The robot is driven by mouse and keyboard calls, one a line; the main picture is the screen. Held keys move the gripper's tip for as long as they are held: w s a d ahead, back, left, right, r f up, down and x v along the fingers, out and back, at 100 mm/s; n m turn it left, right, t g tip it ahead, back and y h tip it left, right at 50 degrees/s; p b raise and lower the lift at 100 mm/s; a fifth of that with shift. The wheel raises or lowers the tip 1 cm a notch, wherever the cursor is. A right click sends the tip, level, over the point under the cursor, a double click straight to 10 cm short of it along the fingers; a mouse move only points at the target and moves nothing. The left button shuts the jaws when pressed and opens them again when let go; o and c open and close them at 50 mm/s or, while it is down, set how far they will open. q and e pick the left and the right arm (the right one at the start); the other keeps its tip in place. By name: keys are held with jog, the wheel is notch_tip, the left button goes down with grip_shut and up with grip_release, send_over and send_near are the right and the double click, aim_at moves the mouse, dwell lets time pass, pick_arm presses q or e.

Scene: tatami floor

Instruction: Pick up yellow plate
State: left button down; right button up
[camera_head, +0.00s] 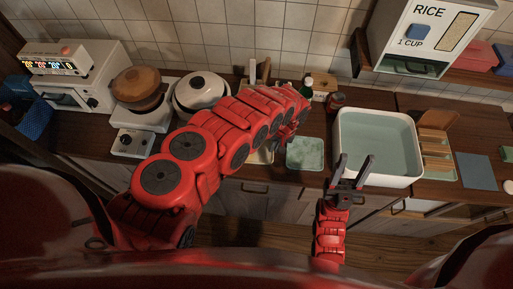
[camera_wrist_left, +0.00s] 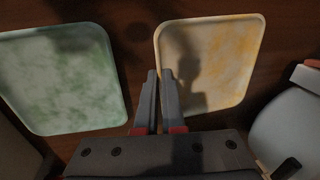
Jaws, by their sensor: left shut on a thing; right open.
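The yellow plate (camera_wrist_left: 225,60) is a square, cream-yellow mottled plate at the upper right of the left wrist view. In the head view a strip of the yellow plate (camera_head: 261,156) shows below my left arm, which hides the rest. My left gripper (camera_wrist_left: 159,73) is shut on the plate's left edge, with a finger on either side of the rim. My right gripper (camera_head: 354,158) is open and empty in front of the basin.
A green plate (camera_wrist_left: 62,75) lies left of the yellow one in the wrist view; it also shows in the head view (camera_head: 305,153). A white basin (camera_head: 344,176), rice dispenser (camera_head: 425,35), pot (camera_head: 202,92) and dark jar (camera_head: 336,101) stand around.

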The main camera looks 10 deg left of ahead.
pick_arm(q)
jog(key=shift+s+a+f, duration=0.15)
jog(key=shift+s, duration=0.15)
